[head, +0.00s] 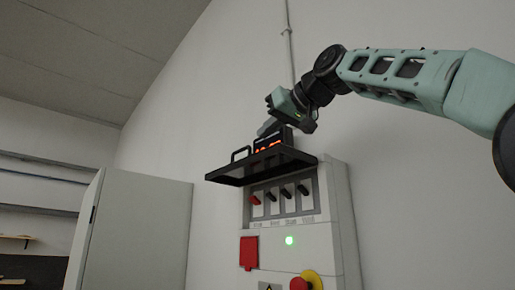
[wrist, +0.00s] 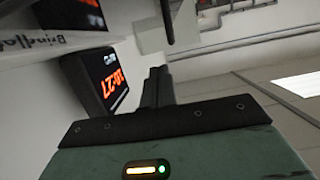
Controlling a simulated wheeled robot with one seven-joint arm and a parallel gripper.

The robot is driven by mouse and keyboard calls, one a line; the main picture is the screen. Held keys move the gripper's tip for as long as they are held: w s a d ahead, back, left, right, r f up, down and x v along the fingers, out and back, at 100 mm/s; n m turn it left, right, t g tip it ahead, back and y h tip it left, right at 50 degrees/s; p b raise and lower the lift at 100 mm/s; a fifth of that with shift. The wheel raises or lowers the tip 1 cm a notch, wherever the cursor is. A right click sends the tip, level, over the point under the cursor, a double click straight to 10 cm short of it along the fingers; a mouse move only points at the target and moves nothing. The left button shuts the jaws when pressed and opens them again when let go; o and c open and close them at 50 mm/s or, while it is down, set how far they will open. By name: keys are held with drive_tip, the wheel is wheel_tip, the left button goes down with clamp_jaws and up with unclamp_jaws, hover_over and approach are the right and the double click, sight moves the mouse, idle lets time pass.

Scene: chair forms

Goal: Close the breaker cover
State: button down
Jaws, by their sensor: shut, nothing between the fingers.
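The breaker cover (head: 228,177) is a dark-framed flap with a handle (head: 240,154) on its upper side. It is raised and juts out from the grey breaker box (head: 332,205), above a row of several switches (head: 280,195), one red and the others black. My gripper (head: 267,128) is above the cover, close to a display with orange digits, and its fingers are together and empty. In the wrist view the dark fingers (wrist: 157,86) show beside the display (wrist: 100,80). The cover is hard to make out in the wrist view.
The display (head: 270,143) sits just above the box, behind the cover. The box front has a red flap (head: 249,252), a green light (head: 289,240) and a red-and-yellow button (head: 305,281). A pale cabinet (head: 140,235) stands at left. A conduit (head: 289,45) runs up the wall.

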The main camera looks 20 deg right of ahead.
sight(258, 154)
drive_tip(key=p+x, duration=0.1)
drive_tip(key=x, duration=0.2)
drive_tip(key=shift+w+a, duration=0.15)
drive_tip(key=shift+w, duration=0.25)
drive_tip(key=shift+s+f+b, duration=0.15)
drive_tip(key=shift+f, duration=0.4)
drive_tip(key=shift+s+f+b, duration=0.15)
drive_tip(key=shift+f, duration=0.45)
drive_tip(key=shift+w+f, duration=0.1)
drive_tip(key=shift+f, duration=0.8)
drive_tip(key=shift+f, duration=0.1)
drive_tip(key=shift+f+n, duration=0.2)
drive_tip(key=shift+n, duration=0.1)
